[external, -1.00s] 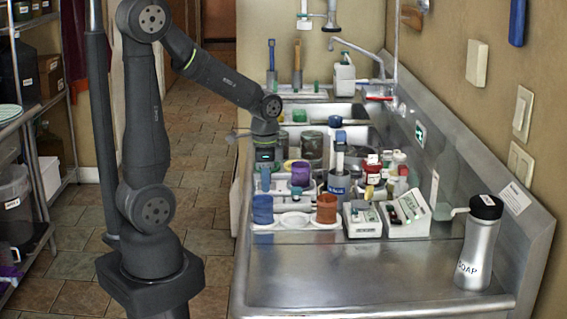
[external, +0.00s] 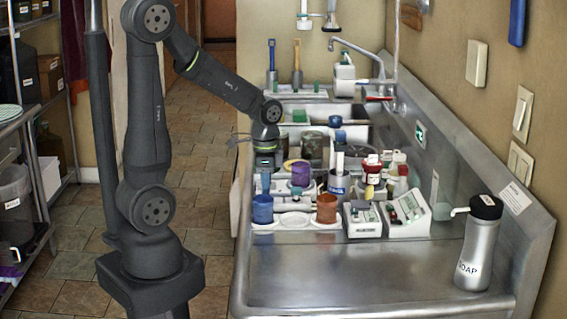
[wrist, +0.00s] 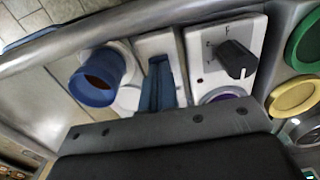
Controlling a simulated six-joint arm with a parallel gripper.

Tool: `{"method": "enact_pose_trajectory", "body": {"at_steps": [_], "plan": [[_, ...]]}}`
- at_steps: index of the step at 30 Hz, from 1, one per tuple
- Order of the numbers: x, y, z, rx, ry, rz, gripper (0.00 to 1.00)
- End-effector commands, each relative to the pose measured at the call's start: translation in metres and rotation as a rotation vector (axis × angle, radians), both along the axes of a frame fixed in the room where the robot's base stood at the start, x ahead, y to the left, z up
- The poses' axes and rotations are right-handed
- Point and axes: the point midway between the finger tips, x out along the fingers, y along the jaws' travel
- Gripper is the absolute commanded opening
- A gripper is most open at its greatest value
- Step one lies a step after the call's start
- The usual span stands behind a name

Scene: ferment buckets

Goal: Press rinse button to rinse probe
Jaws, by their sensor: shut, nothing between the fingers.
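My gripper (external: 265,180) hangs at the left edge of the steel counter, behind the blue cup (external: 262,209). In the wrist view its blue fingers (wrist: 159,62) are together and empty, pointing over a narrow white panel (wrist: 154,43). I cannot tell whether the tips touch the panel. The fingers hide part of it. No rinse button can be made out for certain, and I cannot pick out the probe. Just right of the fingers, a white panel (wrist: 203,78) carries a dark knob (wrist: 236,59) with small marks. The blue cup is left of the fingers in the wrist view (wrist: 97,78).
A purple cup (external: 301,174), an orange-brown cup (external: 326,209) and white labelled boxes (external: 406,215) crowd the area right of my gripper. A silver soap bottle (external: 477,247) stands at the front right. The front counter (external: 350,275) is clear.

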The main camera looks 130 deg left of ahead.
Motion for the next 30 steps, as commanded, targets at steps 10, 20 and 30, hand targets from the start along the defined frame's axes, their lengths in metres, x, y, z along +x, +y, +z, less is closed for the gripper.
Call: {"method": "enact_pose_trajectory", "body": {"at_steps": [10, 20, 30], "plan": [[0.0, 0.0, -0.007, 0.0, 0.0, 0.0, 0.0], [0.0, 0.001, 0.005, 0.003, 0.0, 0.0, 0.0], [0.0, 0.0, 0.032, 0.003, 0.0, 0.0, 0.0]]}}
